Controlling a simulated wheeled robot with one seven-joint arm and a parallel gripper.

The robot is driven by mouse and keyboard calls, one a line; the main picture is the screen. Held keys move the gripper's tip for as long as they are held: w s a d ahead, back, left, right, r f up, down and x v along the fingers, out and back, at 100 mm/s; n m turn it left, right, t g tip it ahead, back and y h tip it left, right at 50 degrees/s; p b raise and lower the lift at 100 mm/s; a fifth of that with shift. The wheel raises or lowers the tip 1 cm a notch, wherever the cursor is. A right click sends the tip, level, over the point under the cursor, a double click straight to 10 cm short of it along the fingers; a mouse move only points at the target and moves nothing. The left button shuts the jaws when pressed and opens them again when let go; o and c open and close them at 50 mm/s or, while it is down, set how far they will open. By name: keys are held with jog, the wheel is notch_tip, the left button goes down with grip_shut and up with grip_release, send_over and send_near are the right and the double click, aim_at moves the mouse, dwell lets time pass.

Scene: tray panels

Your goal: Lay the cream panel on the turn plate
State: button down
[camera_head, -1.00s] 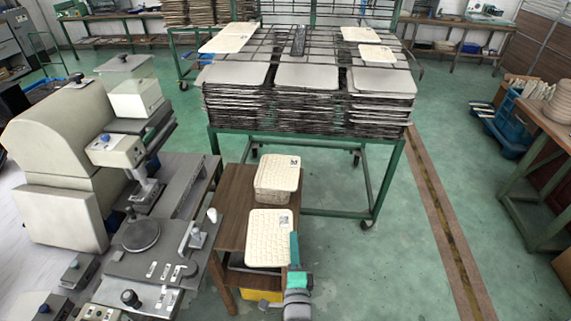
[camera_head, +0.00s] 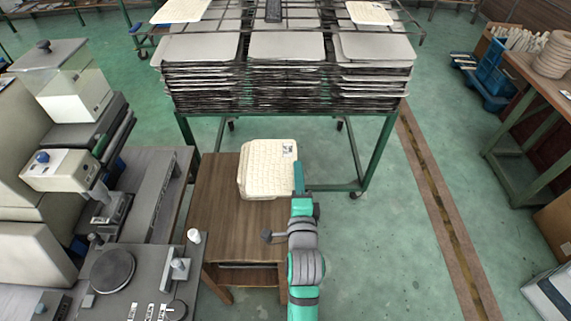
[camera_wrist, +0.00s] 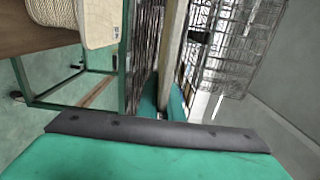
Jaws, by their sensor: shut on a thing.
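My gripper (camera_head: 298,178) is shut on the right edge of the cream panel (camera_head: 270,172), a thin slab with a grid pattern and a small label at its upper right corner. In the wrist view the panel (camera_wrist: 174,50) shows edge-on between the green fingers (camera_wrist: 164,100). In the head view it overlaps the cream stack (camera_head: 241,182) on the wooden table and hides most of it. The turn plate (camera_head: 112,271), a dark round disc, lies bare on the grey machine bench at lower left, apart from the panel.
The wooden table (camera_head: 225,215) has a clear top in front of the stack. A knob and a small pale-capped post (camera_head: 194,237) rise near the turn plate. A green rack (camera_head: 386,150) loaded with grey trays stands behind. Green floor is open at right.

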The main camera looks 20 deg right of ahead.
jog(key=w+d+f, duration=0.2)
jog(key=w+f, duration=0.8)
jog(key=f, duration=0.1)
jog(key=shift+f, duration=0.25)
jog(key=shift+w+f, duration=0.1)
jog(key=c, duration=1.9)
grip_release()
jog(key=shift+d, duration=0.1)
